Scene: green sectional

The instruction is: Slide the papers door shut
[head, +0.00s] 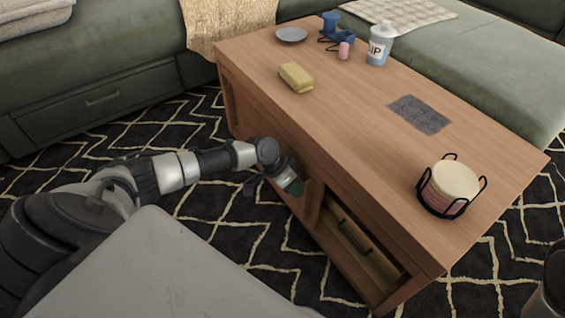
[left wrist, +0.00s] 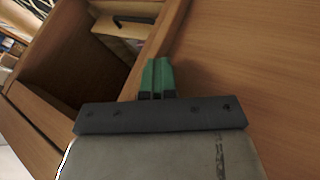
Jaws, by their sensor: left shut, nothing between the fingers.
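The wooden coffee table (head: 350,120) has a front with an open compartment at its right part, seen in the head view. A wooden door panel (head: 313,203) stands at the left edge of this opening. My left gripper (head: 293,187) is at the table front, just left of that panel edge. In the left wrist view its green fingertips (left wrist: 157,76) are shut together with nothing between them, close to a wooden edge (left wrist: 168,35); whether they touch it I cannot tell. No label for papers is readable. My right gripper is not seen.
Inside the opening is a wooden drawer front (head: 360,240) with a dark handle. On the tabletop are a yellow block (head: 296,77), a white bottle (head: 380,45), a grey plate (head: 291,34) and a coaster holder (head: 450,188). A green sofa (head: 100,60) stands behind; patterned rug lies between.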

